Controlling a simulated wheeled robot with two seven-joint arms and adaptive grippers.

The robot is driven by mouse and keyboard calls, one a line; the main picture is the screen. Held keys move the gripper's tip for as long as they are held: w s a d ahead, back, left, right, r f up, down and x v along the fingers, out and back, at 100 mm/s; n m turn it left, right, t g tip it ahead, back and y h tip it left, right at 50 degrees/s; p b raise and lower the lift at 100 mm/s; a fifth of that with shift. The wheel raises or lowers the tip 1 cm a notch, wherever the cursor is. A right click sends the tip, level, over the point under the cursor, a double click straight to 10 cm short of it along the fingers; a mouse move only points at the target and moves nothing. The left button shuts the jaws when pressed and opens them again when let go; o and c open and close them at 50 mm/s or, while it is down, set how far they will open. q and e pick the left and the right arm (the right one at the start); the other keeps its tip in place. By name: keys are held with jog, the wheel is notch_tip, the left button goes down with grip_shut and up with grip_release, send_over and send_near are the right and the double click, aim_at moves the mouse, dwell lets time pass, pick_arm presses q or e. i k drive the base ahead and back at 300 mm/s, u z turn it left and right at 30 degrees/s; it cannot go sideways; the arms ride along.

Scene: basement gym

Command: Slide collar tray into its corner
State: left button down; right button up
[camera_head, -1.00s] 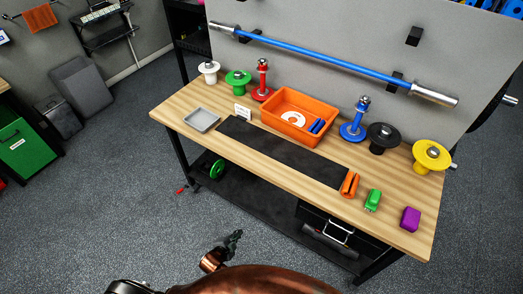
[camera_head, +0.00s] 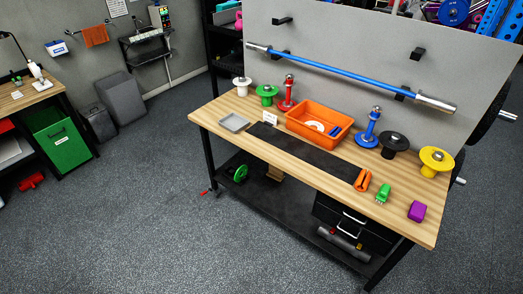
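A small shallow grey tray (camera_head: 234,122) lies on the left part of the wooden workbench (camera_head: 222,110), and looks empty. A larger orange tray (camera_head: 306,132) stands at the middle back of the bench, with a white ring (camera_head: 316,125) and blue pieces (camera_head: 336,131) in it. I cannot tell for sure which of the two is the collar tray. A long black mat (camera_head: 310,151) lies along the bench in front of the orange tray. Neither of my grippers is in view.
White (camera_head: 241,85), green (camera_head: 266,92), black (camera_head: 394,143) and yellow (camera_head: 436,161) flanged pieces and red (camera_head: 287,92) and blue (camera_head: 369,127) posts line the back. Orange (camera_head: 362,180), green (camera_head: 383,194) and purple (camera_head: 417,211) items sit at front right. Floor before the bench is clear.

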aim_at(234, 123)
jog(key=u, duration=0.35)
jog(key=k, duration=0.2)
jog(key=z, duration=1.25)
jog(key=i, duration=1.25)
jog(key=u, duration=0.3)
